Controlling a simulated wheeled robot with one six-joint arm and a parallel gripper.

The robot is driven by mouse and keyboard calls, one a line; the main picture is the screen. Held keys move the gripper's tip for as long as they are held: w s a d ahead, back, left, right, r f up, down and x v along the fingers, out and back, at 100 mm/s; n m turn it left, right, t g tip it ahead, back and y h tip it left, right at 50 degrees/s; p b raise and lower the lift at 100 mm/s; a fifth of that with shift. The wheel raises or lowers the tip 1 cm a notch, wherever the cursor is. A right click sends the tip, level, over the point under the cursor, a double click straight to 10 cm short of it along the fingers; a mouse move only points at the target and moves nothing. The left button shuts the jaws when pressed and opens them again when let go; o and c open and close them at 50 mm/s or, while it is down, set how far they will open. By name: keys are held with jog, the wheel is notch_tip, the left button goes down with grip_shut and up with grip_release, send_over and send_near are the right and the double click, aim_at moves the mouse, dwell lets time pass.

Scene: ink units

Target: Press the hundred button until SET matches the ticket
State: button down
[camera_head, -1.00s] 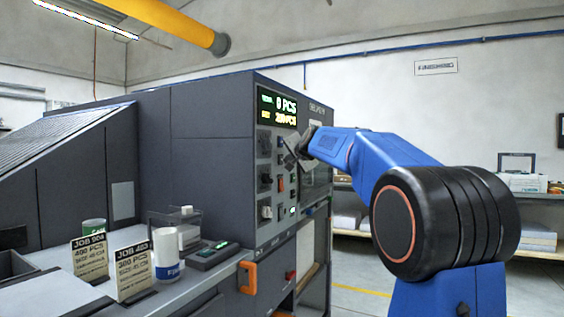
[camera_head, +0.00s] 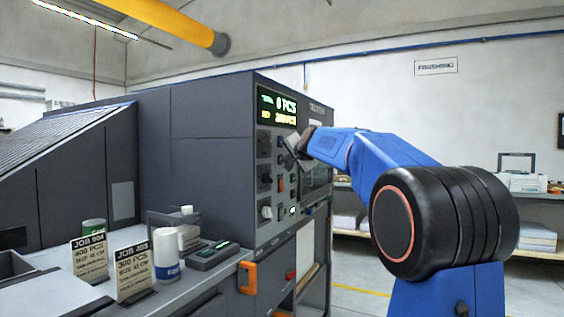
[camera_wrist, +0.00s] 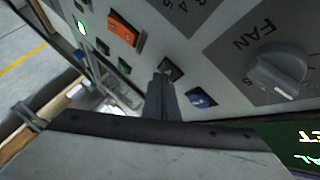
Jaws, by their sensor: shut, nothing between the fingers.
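The control panel (camera_head: 268,216) is on the dark machine's front. Its lit display (camera_head: 277,108) shows 0 PCS on top and a SET line that looks like 200 PCS, partly blurred. Two job tickets stand on the side table: one (camera_head: 90,257) reads 400 PCS, the other (camera_head: 134,275) 300 PCS. My gripper (camera_wrist: 163,76) is shut and empty, its tip at a small dark square button (camera_wrist: 174,66) in the wrist view. I cannot tell if it touches. A blue button (camera_wrist: 201,98) is beside it. The button labels are not readable.
A FAN knob (camera_wrist: 278,77) and an orange switch (camera_wrist: 126,29) sit near my fingertips. A white bottle (camera_head: 166,256) and a small dark device (camera_head: 214,254) stand on the side table. The floor at right looks clear.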

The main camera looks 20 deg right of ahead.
jog(key=shift+s+d, duration=0.45)
jog(key=shift+s, duration=0.15)
jog(key=shift+s+d, duration=0.75)
jog(key=shift+s, duration=0.25)
jog(key=shift+s+d, duration=0.75)
jog(key=shift+s, duration=0.2)
